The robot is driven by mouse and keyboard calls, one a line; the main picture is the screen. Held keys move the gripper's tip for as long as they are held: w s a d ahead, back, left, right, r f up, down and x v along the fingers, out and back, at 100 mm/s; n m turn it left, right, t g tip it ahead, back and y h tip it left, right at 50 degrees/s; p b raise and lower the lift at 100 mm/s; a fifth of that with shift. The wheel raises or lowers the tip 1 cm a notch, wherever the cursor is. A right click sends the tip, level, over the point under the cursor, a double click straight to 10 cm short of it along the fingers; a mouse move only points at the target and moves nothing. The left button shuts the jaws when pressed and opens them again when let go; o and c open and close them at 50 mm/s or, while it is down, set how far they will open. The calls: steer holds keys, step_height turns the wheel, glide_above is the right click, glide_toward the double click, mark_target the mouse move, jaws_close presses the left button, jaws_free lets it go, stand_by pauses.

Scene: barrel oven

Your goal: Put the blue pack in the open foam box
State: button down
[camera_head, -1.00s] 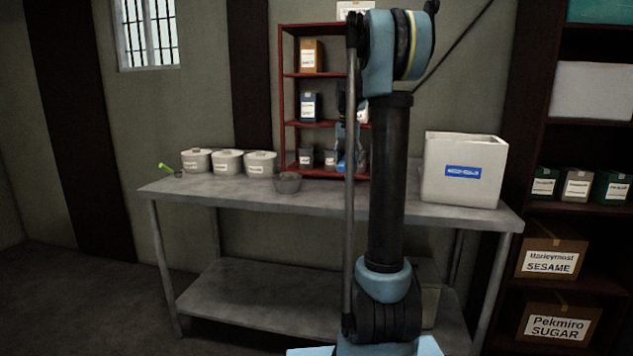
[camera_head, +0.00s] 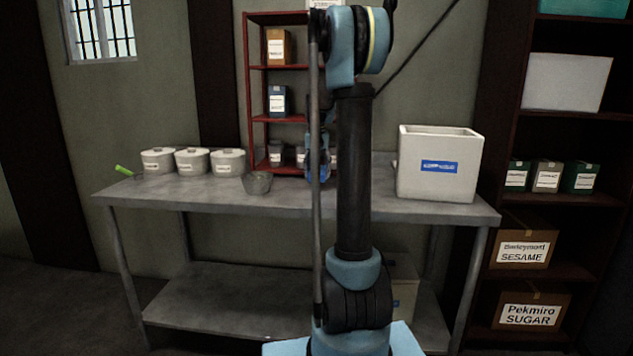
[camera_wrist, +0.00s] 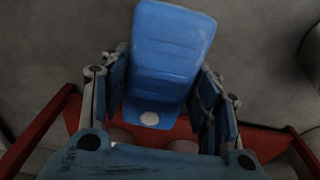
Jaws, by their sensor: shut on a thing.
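The blue pack (camera_wrist: 168,55) is between the fingers of my gripper (camera_wrist: 160,98) in the wrist view. My gripper is shut on it, with a finger against each side. In the head view my gripper (camera_head: 319,162) is above the table, in front of the red rack and largely hidden by my own arm. The open foam box (camera_head: 437,178) is white with a blue label. It stands upright on the right end of the table, to the right of my gripper. Its inside floor is hidden.
The red rack (camera_head: 275,118) stands at the back. My arm's column crosses the picture between gripper and box. Dark shelves (camera_head: 560,200) stand at right.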

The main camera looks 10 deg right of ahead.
steer(key=shift+f, duration=1.75)
steer(key=c, duration=0.6)
jaws_free()
